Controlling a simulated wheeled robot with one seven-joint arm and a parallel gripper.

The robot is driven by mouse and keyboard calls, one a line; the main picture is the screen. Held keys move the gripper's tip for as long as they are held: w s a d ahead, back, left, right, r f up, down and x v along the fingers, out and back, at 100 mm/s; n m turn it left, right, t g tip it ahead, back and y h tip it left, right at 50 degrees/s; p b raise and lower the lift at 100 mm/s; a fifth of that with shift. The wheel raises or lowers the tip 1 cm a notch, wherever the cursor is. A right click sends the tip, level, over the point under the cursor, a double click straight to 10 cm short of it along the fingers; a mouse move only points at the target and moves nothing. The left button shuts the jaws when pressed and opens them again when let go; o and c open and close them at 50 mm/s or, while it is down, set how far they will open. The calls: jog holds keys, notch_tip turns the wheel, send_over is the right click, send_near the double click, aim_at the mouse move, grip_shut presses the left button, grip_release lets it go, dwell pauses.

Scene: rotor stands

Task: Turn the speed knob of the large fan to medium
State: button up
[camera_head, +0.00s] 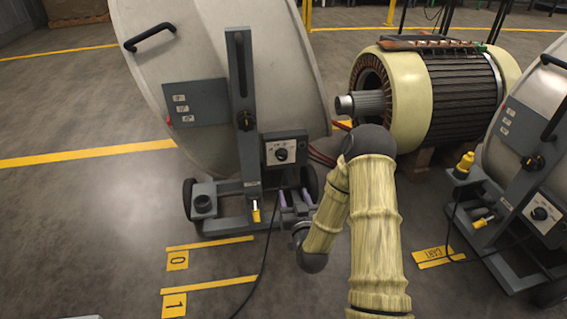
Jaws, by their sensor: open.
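The large fan (225,60) is a big grey drum on a wheeled stand, left of centre. Its control box (298,139) is mounted low on the right side of the stand. The box's pale plate carries a round dark speed knob (282,155); its setting is too small to read. My gripper (294,196) is in front of the stand, just below the control box and apart from the knob. Its purplish fingers point up toward the box, open, with nothing seen between them. My sleeved arm reaches in from the lower right.
A second, similar fan (515,120) with its own knob (540,214) stands at the right edge. A large motor rotor (455,90) lies behind my arm. A dark cable (265,265) runs over the floor near yellow markings (178,260). The left floor is clear.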

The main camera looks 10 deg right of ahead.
aim_at(283, 159)
jog(key=w+b, duration=0.2)
jog(key=w, duration=0.6)
jog(key=w+b, duration=0.3)
jog(key=w, duration=0.5)
jog(key=shift+d+f+b, duration=0.15)
jog(key=shift+d+b, duration=0.05)
jog(key=shift+b, duration=0.1)
jog(key=shift+w+a, duration=0.15)
jog(key=shift+w, duration=0.3)
jog(key=shift+a, duration=0.2)
jog(key=shift+d, duration=0.15)
jog(key=c, duration=1)
